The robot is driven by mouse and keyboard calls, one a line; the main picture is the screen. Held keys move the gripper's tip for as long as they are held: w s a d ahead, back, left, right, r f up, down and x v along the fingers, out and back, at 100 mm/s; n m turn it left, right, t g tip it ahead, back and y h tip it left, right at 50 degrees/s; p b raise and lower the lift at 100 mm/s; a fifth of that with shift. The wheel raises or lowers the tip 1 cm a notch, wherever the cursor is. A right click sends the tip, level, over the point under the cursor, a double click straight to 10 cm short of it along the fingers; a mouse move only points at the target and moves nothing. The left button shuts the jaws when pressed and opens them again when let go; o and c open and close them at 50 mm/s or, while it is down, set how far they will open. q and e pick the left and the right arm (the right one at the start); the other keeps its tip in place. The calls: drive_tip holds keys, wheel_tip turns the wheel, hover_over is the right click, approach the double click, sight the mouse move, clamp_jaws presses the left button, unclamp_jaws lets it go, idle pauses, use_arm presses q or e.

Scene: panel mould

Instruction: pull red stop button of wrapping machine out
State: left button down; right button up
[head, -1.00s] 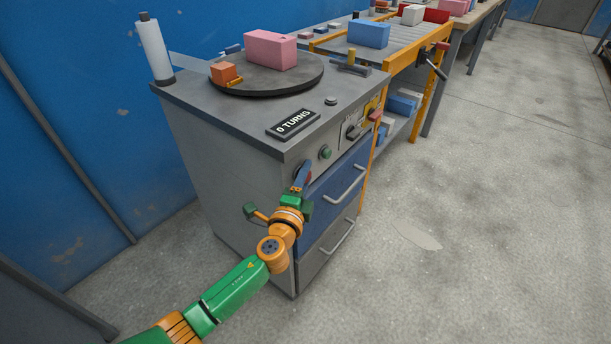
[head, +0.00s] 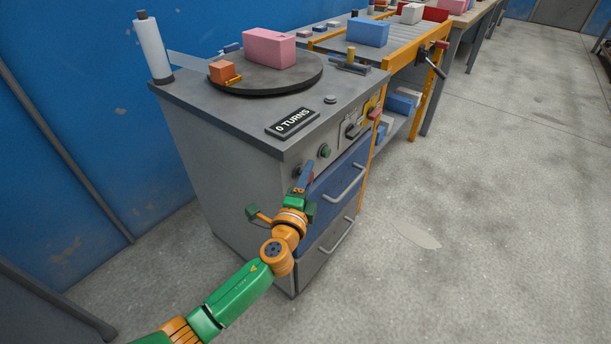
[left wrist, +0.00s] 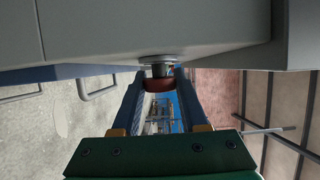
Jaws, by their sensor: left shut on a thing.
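The wrapping machine (head: 225,160) is a grey cabinet with a front control panel. Its red stop button (left wrist: 160,84) shows in the left wrist view between my two fingers, with a dark stem and a pale collar between it and the panel. My left gripper (head: 305,178) is at the panel's left end, shut on the red button; its fingers also show in the left wrist view (left wrist: 162,92). In the head view the fingers hide most of the button. My right gripper is in neither view.
A green button (head: 325,151) sits right of my left gripper. A blue drawer (head: 330,195) with a bar handle is just below. On top are a turntable (head: 290,84) with a pink box and a "0 TURNS" display (head: 292,122). The floor at right is clear.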

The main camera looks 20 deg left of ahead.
use_arm(q)
drive_tip(key=shift+c, duration=2.1)
unclamp_jaws()
drive_tip(key=shift+d, duration=0.2)
drive_tip(key=s, duration=0.7)
drive_tip(key=shift+d+p, duration=0.15)
drive_tip(key=shift+p, duration=0.15)
drive_tip(key=shift+s, duration=0.1)
